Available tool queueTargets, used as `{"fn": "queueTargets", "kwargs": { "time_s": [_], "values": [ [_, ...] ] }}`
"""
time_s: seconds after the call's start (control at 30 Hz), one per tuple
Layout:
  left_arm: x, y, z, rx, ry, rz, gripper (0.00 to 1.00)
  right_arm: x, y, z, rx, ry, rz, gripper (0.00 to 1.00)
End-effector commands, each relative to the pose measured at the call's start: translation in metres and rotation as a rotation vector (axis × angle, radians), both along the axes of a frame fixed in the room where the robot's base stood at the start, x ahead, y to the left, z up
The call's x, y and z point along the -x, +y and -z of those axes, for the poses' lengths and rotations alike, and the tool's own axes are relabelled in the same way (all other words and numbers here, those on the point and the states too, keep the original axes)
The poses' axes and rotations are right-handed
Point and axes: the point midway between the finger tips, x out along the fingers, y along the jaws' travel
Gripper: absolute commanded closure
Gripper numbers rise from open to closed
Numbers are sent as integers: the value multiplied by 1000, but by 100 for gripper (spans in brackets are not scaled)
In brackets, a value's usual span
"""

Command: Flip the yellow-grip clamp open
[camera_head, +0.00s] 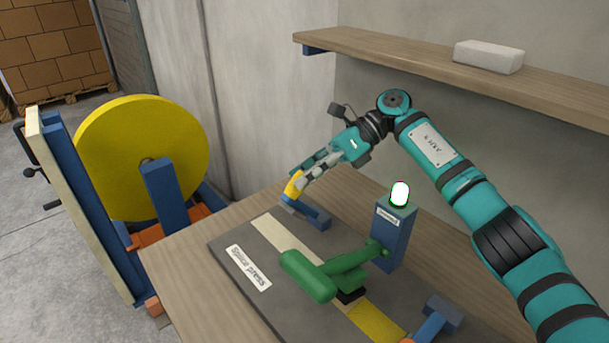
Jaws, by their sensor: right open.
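The yellow-grip clamp (293,187) stands at the far end of the dark splice press base (231,243). Its yellow grip slants up from a blue arm (314,216) that lies low over the base. My right gripper (309,176) is at the yellow grip, with its fingers open beside or around the grip's upper part. I cannot tell whether the fingers touch it. My left gripper is out of view.
A green press handle (312,277) and a blue post (393,236) with a lit lamp (400,194) stand mid-base. Another clamp (436,318), orange and blue, is at the near right. A shelf (460,75) overhangs behind. A yellow reel (140,155) stands left of the table.

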Motion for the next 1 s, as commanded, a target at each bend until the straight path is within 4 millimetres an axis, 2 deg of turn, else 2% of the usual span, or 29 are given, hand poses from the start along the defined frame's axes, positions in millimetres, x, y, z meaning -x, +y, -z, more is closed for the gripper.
{"fn": "queueTargets", "kwargs": {
  "time_s": [0.27,0.7,1.0],
  "values": [
    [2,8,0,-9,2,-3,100,-1,-2,-3,-2,0,-1,47],
    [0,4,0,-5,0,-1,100,-21,-56,-33,-1,0,0,47],
    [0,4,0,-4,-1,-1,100,-23,-62,-36,-2,0,-1,47]
  ]
}}
